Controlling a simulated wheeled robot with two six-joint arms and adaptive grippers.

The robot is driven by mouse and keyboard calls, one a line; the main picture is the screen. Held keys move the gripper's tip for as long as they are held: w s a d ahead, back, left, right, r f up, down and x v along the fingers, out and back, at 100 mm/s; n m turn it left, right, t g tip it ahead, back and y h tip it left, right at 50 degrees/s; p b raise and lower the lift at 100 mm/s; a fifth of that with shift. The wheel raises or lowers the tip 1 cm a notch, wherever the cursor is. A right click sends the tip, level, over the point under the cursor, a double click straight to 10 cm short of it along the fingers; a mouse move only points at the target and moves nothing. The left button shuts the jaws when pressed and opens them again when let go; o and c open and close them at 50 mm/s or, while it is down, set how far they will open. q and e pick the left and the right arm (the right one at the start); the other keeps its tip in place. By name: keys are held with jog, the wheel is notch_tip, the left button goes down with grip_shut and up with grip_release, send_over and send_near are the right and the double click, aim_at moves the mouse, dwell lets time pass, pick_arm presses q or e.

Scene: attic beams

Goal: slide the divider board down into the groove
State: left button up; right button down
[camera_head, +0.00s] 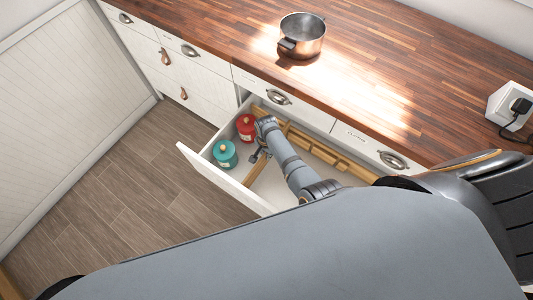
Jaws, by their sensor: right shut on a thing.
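An open white drawer (190,157) holds a light wooden rail (318,150) along its back side. My right gripper (260,154) reaches down into the drawer from the lower right. It is shut on the divider board (256,172), a light wooden strip that shows just below the fingers and runs across the drawer toward its front. The gripper and arm cover part of the board. Whether the board's ends sit in a groove is too small to tell. My left gripper is not in view.
A teal canister (225,155) and a red canister (246,128) stand in the drawer's left part, close to my right gripper. A copper pot (303,38) stands on the wooden counter (200,25) above. A white socket box (508,103) is at the right.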

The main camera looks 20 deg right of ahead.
jog(key=shift+f+b, duration=1.2)
jog(key=shift+f, duration=0.4)
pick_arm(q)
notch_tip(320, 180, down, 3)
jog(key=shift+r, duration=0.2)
pick_arm(e)
jog(key=c, duration=1.4)
grip_release()
